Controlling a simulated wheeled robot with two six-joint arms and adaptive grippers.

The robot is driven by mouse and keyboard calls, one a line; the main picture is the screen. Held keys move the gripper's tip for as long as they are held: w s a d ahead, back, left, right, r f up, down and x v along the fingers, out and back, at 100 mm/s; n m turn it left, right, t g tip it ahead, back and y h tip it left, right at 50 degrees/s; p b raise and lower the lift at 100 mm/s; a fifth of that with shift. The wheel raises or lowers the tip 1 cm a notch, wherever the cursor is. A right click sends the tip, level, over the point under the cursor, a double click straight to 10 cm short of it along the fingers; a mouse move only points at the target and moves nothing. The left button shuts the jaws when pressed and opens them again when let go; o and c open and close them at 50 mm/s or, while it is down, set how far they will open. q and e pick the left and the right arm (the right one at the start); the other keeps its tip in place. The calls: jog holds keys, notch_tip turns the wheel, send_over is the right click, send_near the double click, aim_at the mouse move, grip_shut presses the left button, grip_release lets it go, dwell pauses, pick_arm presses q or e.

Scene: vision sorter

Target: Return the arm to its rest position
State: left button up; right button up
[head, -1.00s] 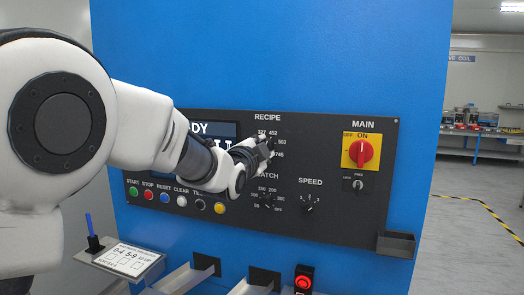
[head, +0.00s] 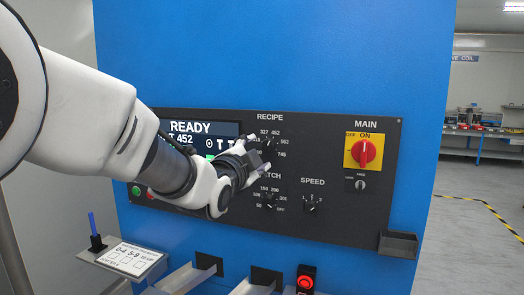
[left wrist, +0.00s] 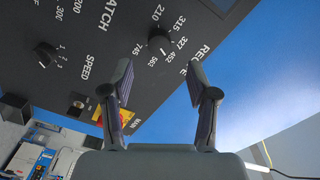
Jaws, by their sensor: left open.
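My left gripper (head: 258,158) is in front of the black control panel (head: 345,215), just below the RECIPE dial. In the left wrist view my left gripper (left wrist: 160,76) has its two fingers spread with nothing between them. The RECIPE knob (left wrist: 160,42) shows beyond the fingertips, apart from them. My left arm (head: 85,115) reaches in from the left and covers part of the screen and most of the button row. My right gripper is not in view.
The screen (head: 190,127) reads READY. The BATCH knob (head: 269,200), SPEED knob (head: 309,204) and red MAIN switch (head: 364,152) are on the panel. Below are a ledge with a card (head: 130,259), chutes and a red button (head: 305,281). Open floor lies to the right.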

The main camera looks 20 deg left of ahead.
pick_arm(q)
jog(key=s+a+f+n+g, duration=0.1)
jog(key=s+f+n+g, duration=0.15)
jog(key=f, duration=0.95)
jog(key=s+a+f+n+g, duration=0.1)
jog(key=f+g, duration=0.2)
jog(key=f, duration=0.9)
jog(key=s+a+f+n+g, duration=0.1)
jog(key=s+f+n+g, duration=0.1)
jog(key=f, duration=1.1)
jog(key=s+f+n+g+b, duration=0.1)
jog(key=s+f+n+g, duration=0.2)
jog(key=s+f, duration=1.1)
jog(key=s+a+f+n+g+b, duration=0.1)
jog(key=s+f+n+g, duration=0.3)
jog(key=s+f, duration=1)
jog(key=s+g, duration=0.3)
jog(key=s, duration=0.2)
jog(key=shift+s+y, duration=0.2)
jog(key=shift+y, duration=0.1)
jog(key=shift+a+n+g, duration=0.1)
jog(key=shift+n+g, duration=0.15)
